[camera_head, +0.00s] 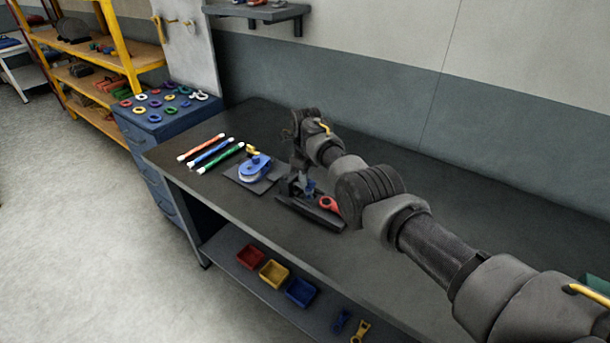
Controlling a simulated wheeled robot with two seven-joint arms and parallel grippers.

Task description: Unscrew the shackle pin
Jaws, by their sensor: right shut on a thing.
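My right gripper (299,184) points down over a dark fixture (322,217) on the workbench. It is shut on a small part, taken to be the shackle pin, which the fingers mostly hide. A small blue piece (308,186) shows right beside the fingers. A red ring-shaped piece (329,204) sits at the right end of the fixture, close to the gripper. It is too small to tell which piece is the shackle body or how far the pin is threaded. My left gripper is not in view.
On the workbench (400,250), a blue round tool on a dark plate (254,168) and several coloured sticks (211,151) lie left of the fixture. A blue cabinet (140,130) bears coloured rings. Red (250,256), yellow (273,273) and blue (300,292) bins stand on the lower shelf.

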